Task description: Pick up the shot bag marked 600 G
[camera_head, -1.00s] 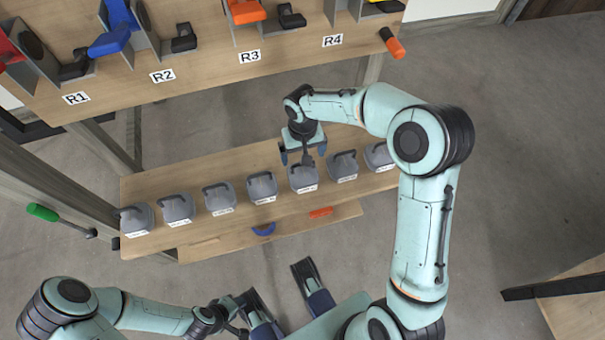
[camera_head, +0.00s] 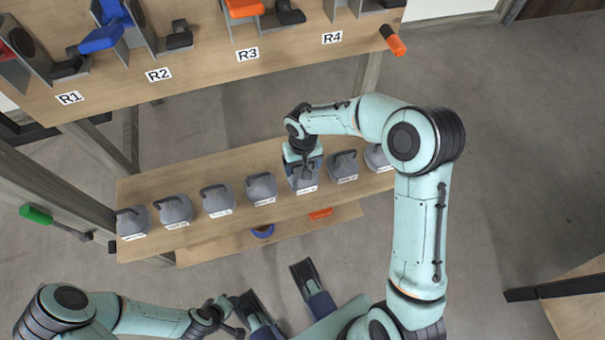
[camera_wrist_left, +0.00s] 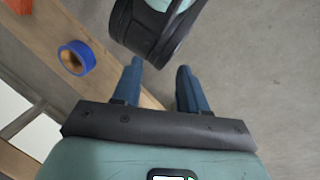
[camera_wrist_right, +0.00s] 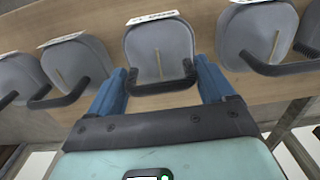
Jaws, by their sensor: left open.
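A row of several grey shot bags with dark handles stands on the lower wooden shelf (camera_head: 240,236). Their white labels are too small or blurred to read, so I cannot tell which is marked 600 G. My right gripper (camera_head: 303,166) is down at the fifth bag from the left (camera_head: 302,182). In the right wrist view this bag (camera_wrist_right: 160,50) lies ahead between the spread fingers of the right gripper (camera_wrist_right: 160,82), its dark handle across the gap. My left gripper (camera_wrist_left: 158,72) is open and empty, above the floor beside the shelf.
Neighbouring bags (camera_head: 261,187) and (camera_head: 343,166) stand close on either side. A blue tape roll (camera_head: 263,231) and an orange item (camera_head: 321,213) lie on a lower board. The upper shelf (camera_head: 205,75) carries labels R1 to R4. A green-handled tool (camera_head: 37,215) is at left.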

